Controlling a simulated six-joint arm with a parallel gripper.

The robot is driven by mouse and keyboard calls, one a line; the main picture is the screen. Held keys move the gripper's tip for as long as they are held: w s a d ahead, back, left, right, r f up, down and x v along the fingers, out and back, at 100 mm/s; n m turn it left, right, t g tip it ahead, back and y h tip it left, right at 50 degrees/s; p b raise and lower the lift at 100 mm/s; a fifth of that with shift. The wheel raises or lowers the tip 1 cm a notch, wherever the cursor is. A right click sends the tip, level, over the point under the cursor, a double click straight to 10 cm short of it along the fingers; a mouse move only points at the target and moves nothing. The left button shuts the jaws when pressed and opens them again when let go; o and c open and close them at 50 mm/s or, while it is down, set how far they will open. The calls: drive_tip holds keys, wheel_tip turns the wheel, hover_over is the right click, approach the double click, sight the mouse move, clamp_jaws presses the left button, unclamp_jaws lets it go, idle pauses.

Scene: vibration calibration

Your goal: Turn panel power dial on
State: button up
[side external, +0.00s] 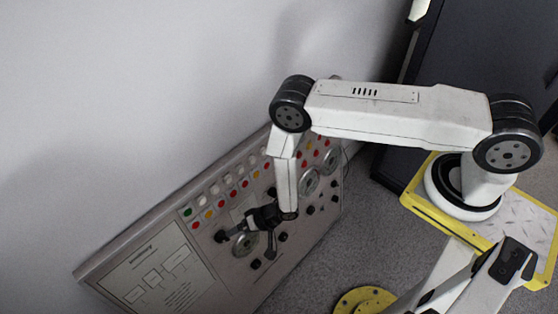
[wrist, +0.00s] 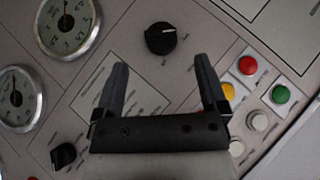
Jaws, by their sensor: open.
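A round black dial (wrist: 160,38) with a pale pointer line sits on the grey control panel (wrist: 135,18) in the wrist view. Small labels surround it, too small to read, so I cannot tell its setting or confirm that it is the power dial. My gripper (wrist: 160,66) is open and empty, its two dark fingers spread on either side of the dial's line and apart from it. In the side view my gripper (side external: 246,244) is close to the panel's lower left part and covers some of its controls.
Round gauges (wrist: 67,25) and another black knob (wrist: 63,156) lie left in the wrist view. A red button (wrist: 247,65) and a green button (wrist: 281,95) lie right. In the side view the panel leans by the wall, with grey floor (side external: 318,262) in front.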

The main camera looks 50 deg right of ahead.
sight(226, 239)
drive_tip(key=shift+x, duration=3.5)
clamp_jaws()
